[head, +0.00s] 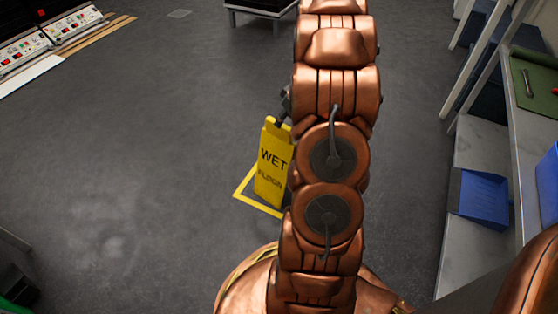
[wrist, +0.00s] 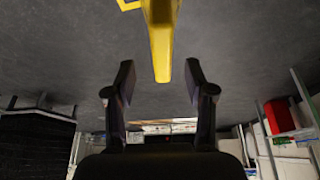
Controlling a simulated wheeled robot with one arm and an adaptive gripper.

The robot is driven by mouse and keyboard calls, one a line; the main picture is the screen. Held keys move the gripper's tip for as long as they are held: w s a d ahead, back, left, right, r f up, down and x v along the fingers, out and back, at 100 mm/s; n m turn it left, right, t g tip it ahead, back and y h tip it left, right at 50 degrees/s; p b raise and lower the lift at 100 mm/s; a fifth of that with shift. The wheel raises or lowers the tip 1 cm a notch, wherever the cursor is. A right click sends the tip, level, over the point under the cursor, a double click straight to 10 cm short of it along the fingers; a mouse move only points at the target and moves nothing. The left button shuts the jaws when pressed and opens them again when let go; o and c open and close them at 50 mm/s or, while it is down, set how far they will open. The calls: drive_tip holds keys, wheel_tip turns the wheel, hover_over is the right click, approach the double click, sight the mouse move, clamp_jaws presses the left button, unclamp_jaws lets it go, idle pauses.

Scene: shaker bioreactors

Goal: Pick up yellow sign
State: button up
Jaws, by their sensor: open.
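The yellow sign (head: 271,165) with black "WET" lettering stands on the grey floor, left of my copper arm in the head view. My arm hides its right edge. In the wrist view the sign (wrist: 162,40) shows edge-on, with its narrow end between and just beyond the two fingertips. My gripper (wrist: 161,75) is open with dark fingers spread on either side of that end. I see no contact between fingers and sign. In the head view only a dark part of my gripper (head: 284,110) shows at the sign's top; the rest is behind my arm.
A shelf unit (head: 482,160) with blue bins (head: 484,197) stands at the right. Control panels (head: 50,35) are at the upper left, and a low dark-topped stand (head: 262,8) is at the top.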

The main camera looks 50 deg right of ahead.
drive_tip(key=b+x, duration=0.1)
drive_tip(key=x, duration=0.2)
drive_tip(key=b+x, duration=0.1)
drive_tip(key=x, duration=0.2)
drive_tip(key=shift+s+a+f+b, duration=0.1)
drive_tip(key=shift+s+f+b, duration=0.1)
drive_tip(key=shift+b, duration=0.2)
drive_tip(key=shift+w+f, duration=0.2)
drive_tip(key=shift+f+b, duration=0.25)
drive_tip(key=shift+b, duration=0.15)
drive_tip(key=shift+c, duration=0.2)
clamp_jaws()
idle(0.4)
idle(0.3)
